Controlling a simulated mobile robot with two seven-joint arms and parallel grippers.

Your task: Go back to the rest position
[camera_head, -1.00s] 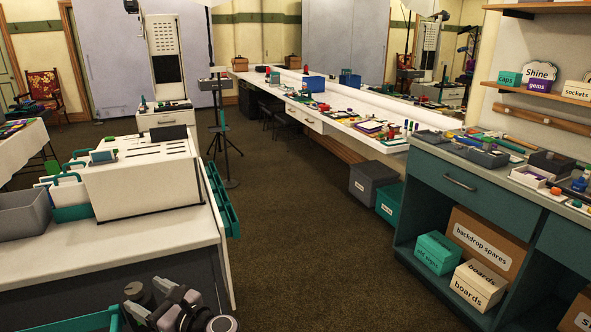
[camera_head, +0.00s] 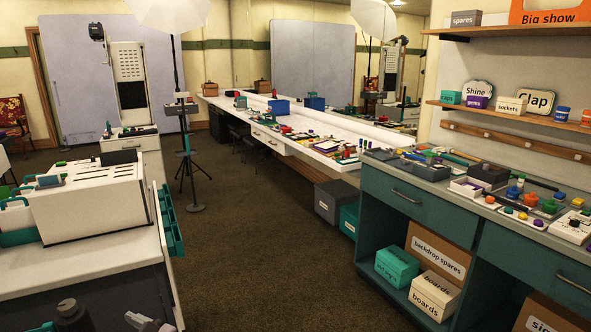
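Only small dark and grey parts of my own arm show at the bottom left edge, in front of the white-topped counter (camera_head: 100,268). I cannot make out any gripper fingers there. My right arm and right gripper are out of the picture. No object can be seen held.
A white slotted box (camera_head: 90,207) stands on the left counter, with teal trays (camera_head: 170,225) at its side. A teal workbench (camera_head: 410,205) with small props is on the right. A long white counter (camera_head: 300,140) runs behind. The brown carpet (camera_head: 260,245) between them is clear.

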